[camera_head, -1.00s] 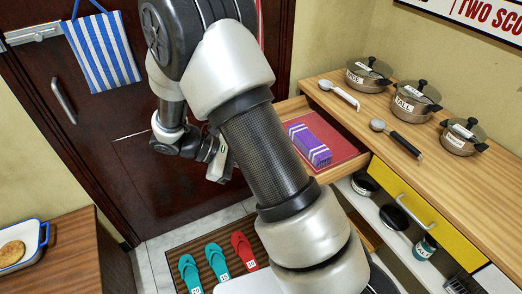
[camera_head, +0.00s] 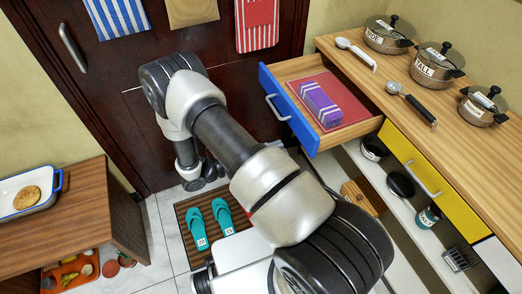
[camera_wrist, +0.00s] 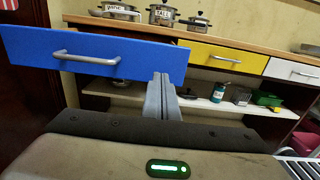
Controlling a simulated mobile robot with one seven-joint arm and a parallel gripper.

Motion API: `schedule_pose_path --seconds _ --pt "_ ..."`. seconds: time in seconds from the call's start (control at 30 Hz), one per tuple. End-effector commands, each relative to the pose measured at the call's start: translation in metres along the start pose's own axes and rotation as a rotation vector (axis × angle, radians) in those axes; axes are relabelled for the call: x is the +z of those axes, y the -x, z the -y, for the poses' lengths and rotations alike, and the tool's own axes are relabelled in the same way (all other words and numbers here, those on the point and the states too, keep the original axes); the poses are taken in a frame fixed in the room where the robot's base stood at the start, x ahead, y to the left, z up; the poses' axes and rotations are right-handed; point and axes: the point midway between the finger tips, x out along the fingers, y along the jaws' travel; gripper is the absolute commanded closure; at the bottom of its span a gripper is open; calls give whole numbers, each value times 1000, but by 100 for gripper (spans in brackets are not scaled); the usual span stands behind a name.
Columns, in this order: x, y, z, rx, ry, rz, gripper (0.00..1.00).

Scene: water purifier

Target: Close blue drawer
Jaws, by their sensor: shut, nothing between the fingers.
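The blue drawer (camera_head: 288,110) is pulled out from the wooden counter at its left end. Its blue front has a metal bar handle (camera_head: 277,107). Inside, a purple striped box (camera_head: 321,104) lies on a red cloth (camera_head: 341,98). In the wrist view the blue front (camera_wrist: 125,57) spans the upper left, with its handle (camera_wrist: 87,57) left of the fingers. My gripper (camera_wrist: 161,78) is shut and empty. Its fingertips appear near the lower right part of the blue front; I cannot tell whether they touch. In the head view my gripper is largely hidden by my arm.
A closed yellow drawer (camera_head: 422,181) is right of the blue one. Pots (camera_head: 431,67) and scoops (camera_head: 411,102) stand on the counter. Below is an open shelf (camera_head: 385,190). Slippers (camera_head: 196,227) lie on a floor mat. A table (camera_head: 88,205) stands at left.

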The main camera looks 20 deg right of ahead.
Motion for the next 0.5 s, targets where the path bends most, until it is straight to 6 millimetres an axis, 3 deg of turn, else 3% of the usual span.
schedule_pose_path --seconds 0.2,0.5 --pt "0 -45 1 -5 0 0 100" --pt "0 -73 0 -1 -1 -2 100"
